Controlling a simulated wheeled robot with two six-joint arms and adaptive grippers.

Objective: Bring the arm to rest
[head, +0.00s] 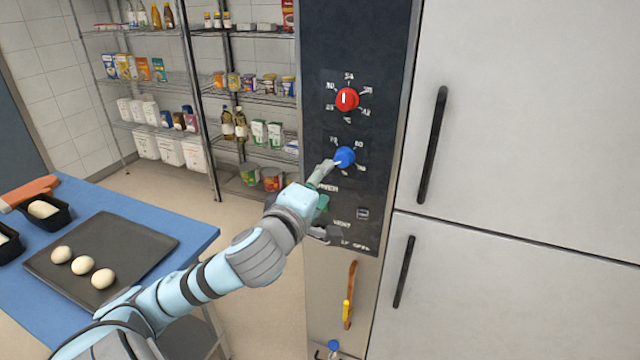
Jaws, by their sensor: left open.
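My left arm reaches in from the lower left across the floor area to the dark control panel (320,50). My left gripper (326,171) is open at the blue knob (345,156), just left of and below it. One finger overlaps the knob's left edge in the picture. I cannot tell whether it touches the knob. The gripper and wrist hide part of the panel's lower left. A red knob (347,99) with a white mark sits above the blue one. My right gripper is not in view.
A blue table (190,238) at left bears a dark tray (130,232) with three dough balls, black loaf pans (52,222) and an orange item (32,190). Stocked wire shelves (215,185) stand behind. Two pale doors with black handles (433,145) are at right.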

